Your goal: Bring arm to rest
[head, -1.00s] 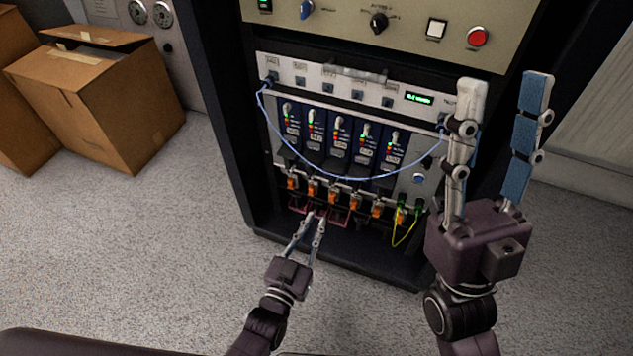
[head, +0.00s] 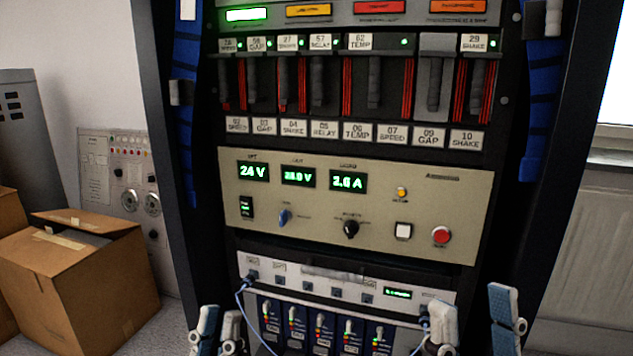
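My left gripper (head: 220,318) is at the bottom edge of the head view, in front of the rack's lower left side. Its two fingers show close together at a slant, with a blue pad visible on one, and it looks open and empty. My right gripper (head: 472,315) is at the bottom right, in front of the rack's lower right side. Its fingers point up, stand wide apart and hold nothing. The palms and wrists of both arms are below the frame.
The rack has a slider panel (head: 340,125), a beige power panel (head: 305,225) and a lower socket panel (head: 318,285). A light-blue cable (head: 238,297) hangs at the lower panel. A cardboard box (head: 85,300) stands left. A radiator (head: 575,260) is at right.

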